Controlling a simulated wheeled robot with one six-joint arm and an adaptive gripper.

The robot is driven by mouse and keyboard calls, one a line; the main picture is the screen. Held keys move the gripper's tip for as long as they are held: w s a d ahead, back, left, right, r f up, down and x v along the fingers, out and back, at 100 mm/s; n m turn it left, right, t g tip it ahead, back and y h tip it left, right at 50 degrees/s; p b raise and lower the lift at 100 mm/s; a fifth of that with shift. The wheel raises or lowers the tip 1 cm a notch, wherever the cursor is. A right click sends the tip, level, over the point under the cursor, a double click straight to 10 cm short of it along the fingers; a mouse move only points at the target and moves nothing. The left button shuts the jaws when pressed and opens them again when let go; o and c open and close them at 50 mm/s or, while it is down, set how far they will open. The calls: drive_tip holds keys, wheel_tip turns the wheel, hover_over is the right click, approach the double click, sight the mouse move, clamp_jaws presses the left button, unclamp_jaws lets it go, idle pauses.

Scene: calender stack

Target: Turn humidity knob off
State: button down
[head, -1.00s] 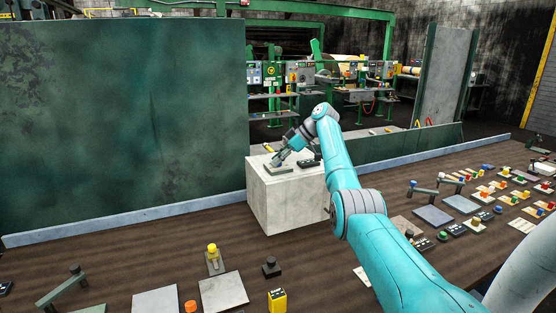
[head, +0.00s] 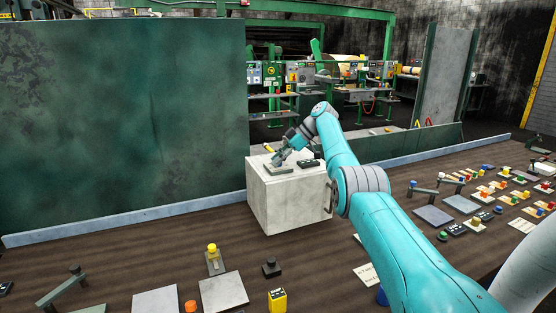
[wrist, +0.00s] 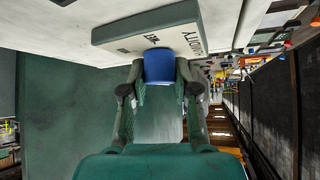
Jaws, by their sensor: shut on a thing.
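The humidity knob (wrist: 158,66) is blue and sits against the front of a pale green-grey plate (wrist: 112,35) in the wrist view. The plate has upside-down dark lettering that reads partly as "HUMIDITY" and "WET". My gripper (wrist: 158,74) has one finger on each side of the knob and is shut on it. In the head view my gripper (head: 278,158) is small, at the plate (head: 284,170) on top of a pale block (head: 288,203). The knob is hidden or too small to make out there.
A dark control box (head: 309,162) sits on the block just right of my gripper. A tall green panel (head: 120,120) stands to the left. Several knobs, levers and plates cover the brown bench (head: 130,255) front and right.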

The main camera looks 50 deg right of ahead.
drive_tip(key=c, duration=0.8)
unclamp_jaws()
drive_tip(key=shift+c, duration=0.2)
drive_tip(key=shift+v, duration=3.7)
